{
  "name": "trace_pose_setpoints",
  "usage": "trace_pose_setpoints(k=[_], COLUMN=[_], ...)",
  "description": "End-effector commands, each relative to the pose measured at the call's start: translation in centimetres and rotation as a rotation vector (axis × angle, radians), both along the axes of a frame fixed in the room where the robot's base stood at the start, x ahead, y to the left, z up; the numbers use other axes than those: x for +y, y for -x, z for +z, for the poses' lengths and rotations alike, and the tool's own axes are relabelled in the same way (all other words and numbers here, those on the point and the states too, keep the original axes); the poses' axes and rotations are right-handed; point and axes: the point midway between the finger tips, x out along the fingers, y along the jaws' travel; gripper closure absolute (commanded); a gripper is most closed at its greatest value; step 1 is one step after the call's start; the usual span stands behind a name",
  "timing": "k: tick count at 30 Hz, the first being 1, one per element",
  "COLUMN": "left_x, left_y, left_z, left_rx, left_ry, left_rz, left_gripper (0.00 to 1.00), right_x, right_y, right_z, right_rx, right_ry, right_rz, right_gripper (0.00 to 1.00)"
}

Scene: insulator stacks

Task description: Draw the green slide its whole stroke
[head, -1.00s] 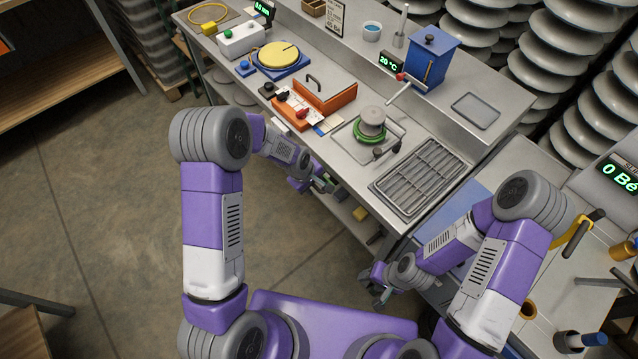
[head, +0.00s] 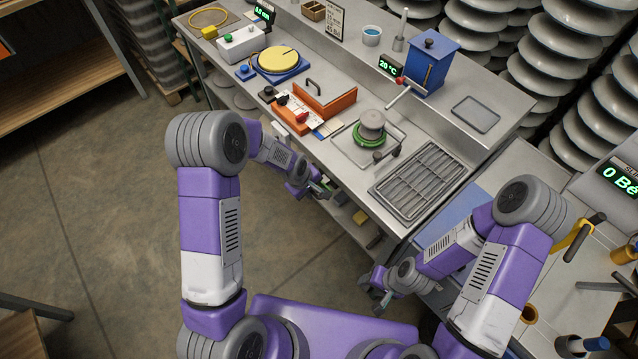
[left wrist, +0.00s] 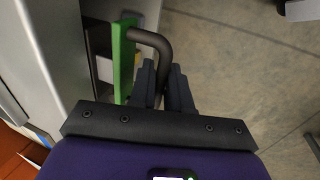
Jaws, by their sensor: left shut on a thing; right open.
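The green slide shows in the left wrist view as an upright green front (left wrist: 123,62) with a dark bent handle (left wrist: 155,42). My left gripper (left wrist: 162,72) is shut on that handle, to the right of the green front. A gap with pale parts inside shows between the green front and the grey bench side. In the head view my left gripper (head: 322,190) is low at the bench's front edge, and the slide is mostly hidden there. My right gripper (head: 378,299) is open and apart from things, low near the right-hand table.
The steel bench (head: 345,175) carries an orange fixture (head: 318,108), a green-ringed piece (head: 369,134), a grated tray (head: 420,180) and a blue box (head: 432,62). A lower shelf (head: 350,215) holds small items. The floor (head: 110,200) left of the bench is clear.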

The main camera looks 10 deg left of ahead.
Motion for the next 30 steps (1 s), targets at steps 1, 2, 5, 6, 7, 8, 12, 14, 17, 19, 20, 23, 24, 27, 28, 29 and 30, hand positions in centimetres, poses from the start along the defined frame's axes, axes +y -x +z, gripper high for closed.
trace_pose_setpoints(k=[1,2,5,6,7,8,12,14,17,19,20,23,24,27,28,29,30], left_x=[0.4,0.5,1.0,1.2,1.4,1.5,2.3,2.6,3.0,3.4,3.6,4.0,4.2,4.7,4.9,5.0,5.2], left_y=[0.5,0.7,1.3,1.6,1.8,2.0,2.9,3.2,3.9,4.3,4.5,5.1,5.4,6.0,6.2,6.4,6.6], left_z=[-0.1,0.0,0.0,0.0,0.0,-0.1,-0.1,-0.1,-0.1,-0.1,-0.1,-0.1,-0.1,-0.1,-0.1,-0.1,-0.1], left_rx=[0.004,0.004,0.004,0.004,0.004,0.004,0.005,0.004,0.005,0.005,0.005,0.005,0.005,0.005,0.005,0.005,0.004], left_ry=[-0.001,-0.001,-0.001,-0.001,-0.001,-0.001,-0.002,-0.001,-0.002,-0.001,-0.001,-0.001,-0.001,-0.001,-0.001,-0.001,-0.001], left_rz=[0.002,0.002,0.002,0.002,0.003,0.002,0.003,0.003,0.003,0.004,0.004,0.004,0.004,0.004,0.004,0.004,0.004], left_gripper=[1.00,1.00,1.00,1.00,1.00,1.00,1.00,1.00,1.00,1.00,1.00,1.00,1.00,1.00,1.00,1.00,1.00], right_x=[0.0,0.0,0.0,0.0,0.0,0.0,0.0,0.0,0.0,0.0,0.0,0.0,0.0,0.0,0.0,0.0,0.0], right_y=[0.0,0.0,0.0,0.0,0.0,0.0,0.0,0.0,0.0,0.0,0.0,0.0,0.0,0.0,0.0,0.0,0.0], right_z=[0.0,0.0,0.0,0.0,0.0,0.0,0.0,0.0,0.0,0.0,0.0,0.0,0.0,0.0,0.0,0.0,0.0], right_rx=[0.000,0.000,0.000,0.000,0.000,0.000,0.000,0.000,0.000,0.000,0.000,0.000,0.000,0.000,0.000,0.000,0.000], right_ry=[0.000,0.000,0.000,0.000,0.000,0.000,0.000,0.000,0.000,0.000,0.000,0.000,0.000,0.000,0.000,0.000,0.000], right_rz=[0.000,0.000,0.000,0.000,0.000,0.000,0.000,0.000,0.000,0.000,0.000,0.000,0.000,0.000,0.000,0.000,0.000], right_gripper=[0.48,0.48,0.48,0.48,0.48,0.48,0.48,0.48,0.48,0.48,0.48,0.48,0.48,0.48,0.48,0.48,0.48])
